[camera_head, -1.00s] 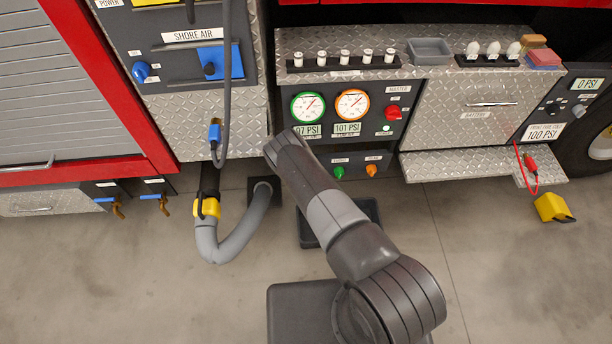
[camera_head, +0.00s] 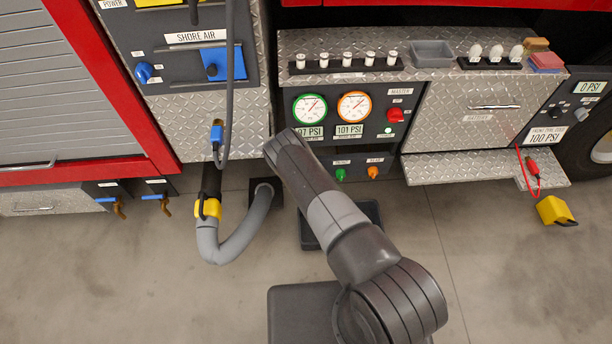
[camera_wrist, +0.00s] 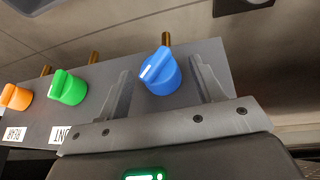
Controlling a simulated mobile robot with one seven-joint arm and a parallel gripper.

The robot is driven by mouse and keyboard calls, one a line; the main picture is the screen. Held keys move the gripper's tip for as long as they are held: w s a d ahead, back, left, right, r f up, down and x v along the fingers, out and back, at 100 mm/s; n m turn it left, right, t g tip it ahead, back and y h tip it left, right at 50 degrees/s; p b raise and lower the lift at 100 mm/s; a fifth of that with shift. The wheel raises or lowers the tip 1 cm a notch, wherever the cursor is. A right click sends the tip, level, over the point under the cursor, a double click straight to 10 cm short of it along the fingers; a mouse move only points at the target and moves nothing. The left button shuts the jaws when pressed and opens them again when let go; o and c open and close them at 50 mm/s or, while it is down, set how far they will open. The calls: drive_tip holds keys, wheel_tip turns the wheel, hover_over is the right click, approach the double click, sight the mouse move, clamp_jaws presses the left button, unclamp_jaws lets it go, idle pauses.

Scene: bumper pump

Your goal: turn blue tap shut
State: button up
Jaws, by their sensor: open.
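The blue tap (camera_wrist: 161,73) sits on a dark grey panel in the wrist view, with a white mark on its knob. My gripper (camera_wrist: 163,82) is open, with one finger on each side of the blue tap. A gap shows between each finger and the knob; whether the fingers are level with it in depth I cannot tell. In the head view my arm hides the blue tap and my gripper.
A green tap (camera_wrist: 68,88) and an orange tap (camera_wrist: 16,97) sit beside the blue one on the same panel. In the head view, a grey hose (camera_head: 228,244) lies left of my arm and a dark tray (camera_head: 369,214) lies on the floor below the panel.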

drive_tip(key=v, duration=1)
drive_tip(key=s+d+f+g+y, duration=0.2)
drive_tip(key=s+d+f, duration=0.1)
drive_tip(key=f, duration=0.1)
drive_tip(key=w+d+r+t+y, duration=0.1)
drive_tip(key=w+d+r+y, duration=0.2)
drive_tip(key=w+y, duration=0.1)
drive_tip(key=shift+w+x, duration=0.15)
drive_tip(key=shift+x, duration=2.45)
drive_tip(key=shift+w+x, duration=0.1)
drive_tip(key=shift+x, duration=2.55)
drive_tip(key=shift+d, duration=0.1)
drive_tip(key=shift+c, duration=0.2)
drive_tip(key=c, duration=0.9)
